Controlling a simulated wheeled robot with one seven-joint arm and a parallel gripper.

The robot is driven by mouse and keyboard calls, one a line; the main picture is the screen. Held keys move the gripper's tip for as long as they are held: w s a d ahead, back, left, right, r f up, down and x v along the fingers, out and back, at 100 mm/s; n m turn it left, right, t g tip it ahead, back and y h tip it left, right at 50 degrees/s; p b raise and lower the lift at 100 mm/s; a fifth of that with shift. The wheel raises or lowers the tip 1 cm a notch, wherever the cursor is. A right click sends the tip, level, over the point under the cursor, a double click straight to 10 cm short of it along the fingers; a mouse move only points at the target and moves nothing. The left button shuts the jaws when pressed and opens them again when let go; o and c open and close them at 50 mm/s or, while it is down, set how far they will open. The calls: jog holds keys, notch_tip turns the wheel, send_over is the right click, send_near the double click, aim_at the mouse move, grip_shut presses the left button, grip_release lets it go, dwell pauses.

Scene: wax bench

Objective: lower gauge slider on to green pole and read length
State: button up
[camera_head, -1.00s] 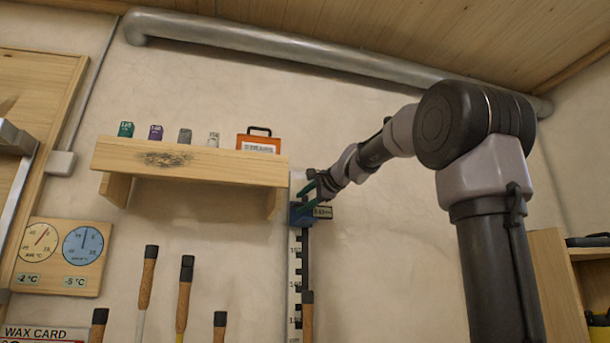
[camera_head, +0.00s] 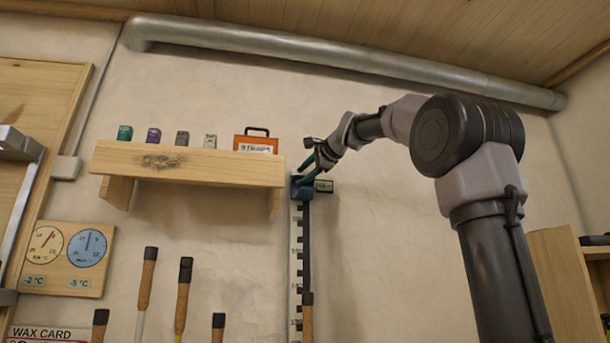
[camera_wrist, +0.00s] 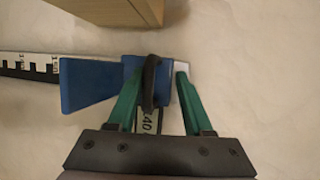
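The blue gauge slider (camera_head: 302,188) sits high on the white wall scale (camera_head: 297,262), beside the shelf's right end. It also shows in the wrist view (camera_wrist: 90,84), with a black loop over it. No green shaft shows.
A wooden shelf (camera_head: 190,165) with small wax blocks and an orange case (camera_head: 255,143) is close left of my gripper. Several cork-handled poles (camera_head: 183,285) stand below it. A pipe (camera_head: 340,62) runs above. The wall right of the scale is clear.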

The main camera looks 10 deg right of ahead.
jog(key=v, duration=1.2)
jog(key=shift+s, duration=0.2)
dwell(0.5)
jog(key=shift+d, duration=0.15)
